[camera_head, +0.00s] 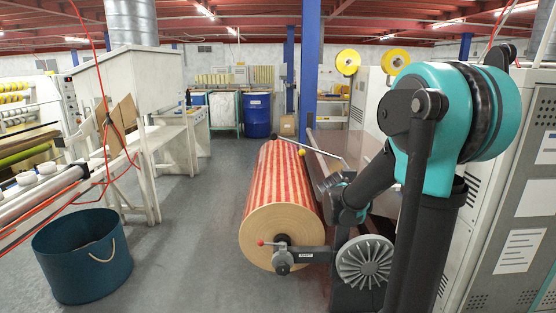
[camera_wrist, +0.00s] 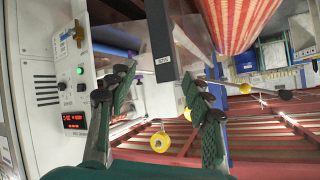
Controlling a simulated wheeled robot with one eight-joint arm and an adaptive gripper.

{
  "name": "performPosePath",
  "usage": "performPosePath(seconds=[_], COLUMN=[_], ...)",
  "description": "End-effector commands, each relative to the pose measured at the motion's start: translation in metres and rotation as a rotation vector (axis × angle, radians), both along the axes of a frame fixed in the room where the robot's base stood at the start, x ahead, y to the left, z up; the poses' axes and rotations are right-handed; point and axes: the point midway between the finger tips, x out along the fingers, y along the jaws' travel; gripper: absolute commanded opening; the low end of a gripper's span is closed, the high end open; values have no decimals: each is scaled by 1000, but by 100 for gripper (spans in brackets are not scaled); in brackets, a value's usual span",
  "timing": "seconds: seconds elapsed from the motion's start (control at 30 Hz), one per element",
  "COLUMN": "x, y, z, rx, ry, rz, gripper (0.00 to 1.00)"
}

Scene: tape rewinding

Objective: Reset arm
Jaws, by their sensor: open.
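My arm, teal and black, fills the right of the head view, and its fingers are hard to make out there. In the wrist view my gripper (camera_wrist: 160,88) is open, with its two dark green padded fingers wide apart and nothing between the pads. A large roll with red and tan stripes (camera_head: 284,178) sits on the machine left of my arm. The roll also shows at the top of the wrist view (camera_wrist: 235,20), beyond the right finger and apart from it.
A lever with a red knob (camera_head: 261,243) is at the roll's near end. A thin rod with a yellow ball (camera_head: 301,152) is beside the roll. A control panel (camera_wrist: 75,80) is left in the wrist view. A dark blue tub (camera_head: 82,255) stands left; the floor between is clear.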

Motion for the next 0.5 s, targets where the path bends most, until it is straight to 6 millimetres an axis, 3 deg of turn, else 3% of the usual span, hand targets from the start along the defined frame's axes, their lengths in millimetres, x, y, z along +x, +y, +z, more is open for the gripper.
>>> performPosePath(seconds=[0.03, 0.3, 0.4, 0.5], x=[-30, -187, -240, -281], y=[-4, 5, 18, 30], z=[-11, -82, -107, -125], rx=[-22, -110, -120, -127], ry=[67, 448, 554, 625], rz=[19, 272, 405, 525], gripper=[51, 51, 51, 51])
